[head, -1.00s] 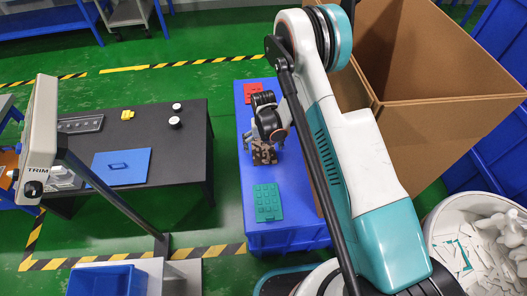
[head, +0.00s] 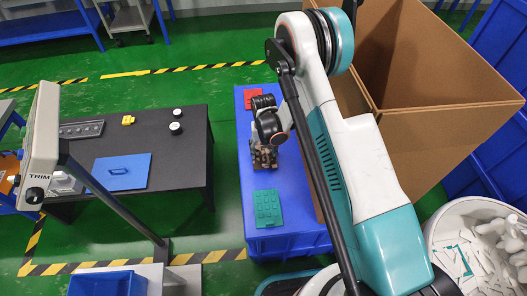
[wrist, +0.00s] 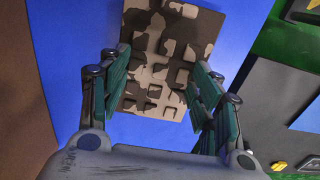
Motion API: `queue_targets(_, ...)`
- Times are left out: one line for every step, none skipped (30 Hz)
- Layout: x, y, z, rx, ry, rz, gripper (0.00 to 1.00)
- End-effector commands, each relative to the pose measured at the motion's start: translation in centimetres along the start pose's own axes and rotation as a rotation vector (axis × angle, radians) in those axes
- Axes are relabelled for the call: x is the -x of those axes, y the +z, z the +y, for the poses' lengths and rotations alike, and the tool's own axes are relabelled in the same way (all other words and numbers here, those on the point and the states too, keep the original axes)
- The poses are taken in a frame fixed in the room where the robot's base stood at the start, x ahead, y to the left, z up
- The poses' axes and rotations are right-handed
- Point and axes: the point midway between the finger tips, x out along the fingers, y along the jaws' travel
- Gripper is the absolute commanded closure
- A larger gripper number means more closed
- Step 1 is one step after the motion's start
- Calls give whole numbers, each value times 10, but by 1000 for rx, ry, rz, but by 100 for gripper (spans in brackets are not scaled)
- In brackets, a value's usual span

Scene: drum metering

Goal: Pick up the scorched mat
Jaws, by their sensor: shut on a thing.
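The scorched mat (wrist: 165,60) is a tan, raised-block panel with dark brown patches. In the wrist view it lies between the two teal fingers of my gripper (wrist: 161,88), which press against its left and right edges. In the head view the mat (head: 265,158) shows just below my gripper (head: 264,146), over the blue table top between the red and the teal mats. The gripper is shut on it. Part of the mat is hidden by my wrist in the head view, and I cannot tell whether it is clear of the surface.
A teal mat (head: 267,208) and a red mat (head: 252,97) lie on the blue table (head: 290,215). A tall open cardboard box (head: 440,120) stands close on the right. A white bin of scraps (head: 475,250) is at lower right. A dark table (head: 185,165) stands left across the floor.

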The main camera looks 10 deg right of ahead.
Motion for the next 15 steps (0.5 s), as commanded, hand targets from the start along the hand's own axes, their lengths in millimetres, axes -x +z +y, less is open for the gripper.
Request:
queue_targets(10,0,0,0,0,0,69)
queue_targets(15,0,0,0,0,0,69)
queue_targets(22,0,0,0,0,0,69)
queue_targets(29,0,0,0,0,0,69)
queue_targets(36,0,0,0,0,0,69)
queue_targets(46,0,0,0,0,0,69)
queue_targets(54,0,0,0,0,0,69)
queue_targets(62,0,0,0,0,0,69)
queue_targets(74,0,0,0,0,0,69)
queue_targets(82,0,0,0,0,0,69)
queue_targets(91,0,0,0,0,0,69)
queue_targets(102,0,0,0,0,0,69)
queue_targets(110,0,0,0,0,0,69)
queue_targets(118,0,0,0,0,0,69)
queue_targets(128,0,0,0,0,0,69)
